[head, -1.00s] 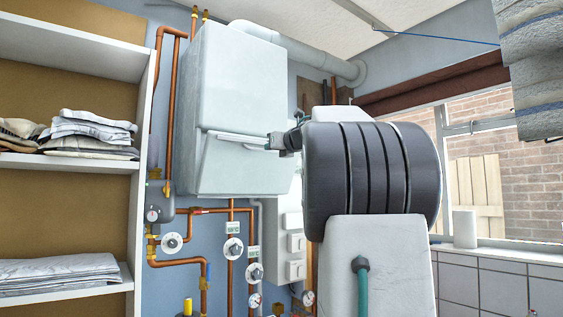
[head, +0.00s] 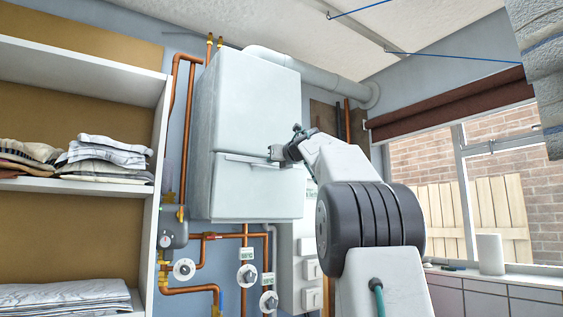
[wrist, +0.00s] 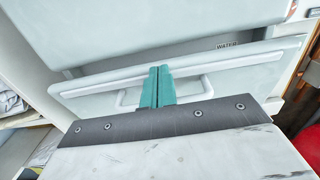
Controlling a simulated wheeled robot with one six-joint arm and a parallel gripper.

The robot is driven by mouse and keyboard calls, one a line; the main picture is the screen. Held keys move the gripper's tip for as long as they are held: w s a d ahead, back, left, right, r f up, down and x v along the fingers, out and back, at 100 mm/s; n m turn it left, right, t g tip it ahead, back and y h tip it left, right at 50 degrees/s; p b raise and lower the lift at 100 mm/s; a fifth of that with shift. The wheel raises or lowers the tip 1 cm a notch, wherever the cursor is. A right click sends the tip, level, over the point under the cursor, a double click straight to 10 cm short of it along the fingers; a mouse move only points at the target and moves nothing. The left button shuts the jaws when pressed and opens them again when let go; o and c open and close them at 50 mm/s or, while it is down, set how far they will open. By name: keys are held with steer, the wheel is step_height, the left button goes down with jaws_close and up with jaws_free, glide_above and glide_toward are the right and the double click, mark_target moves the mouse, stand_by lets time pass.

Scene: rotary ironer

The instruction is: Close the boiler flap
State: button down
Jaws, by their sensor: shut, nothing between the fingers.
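The white boiler (head: 250,105) hangs on the wall in the head view. In the wrist view the flap (wrist: 90,105) shows a pale top lip and a bar handle (wrist: 122,99). My gripper (wrist: 157,72) is shut and empty, its green fingers at the flap's top lip, in front of the handle's middle. Contact is hard to judge. In the head view my gripper (head: 276,152) is at the flap's upper right.
Copper pipes with gauges and valves (head: 247,276) run below the boiler. A shelf unit with folded cloths (head: 105,155) stands at the left. A white wall box (head: 300,262) is below right of the boiler. A window (head: 480,190) is at the right.

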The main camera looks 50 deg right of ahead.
stand_by(0.4)
steer(key=s+a+r, duration=0.2)
steer(key=s+r, duration=0.5)
steer(key=s, duration=0.2)
stand_by(0.4)
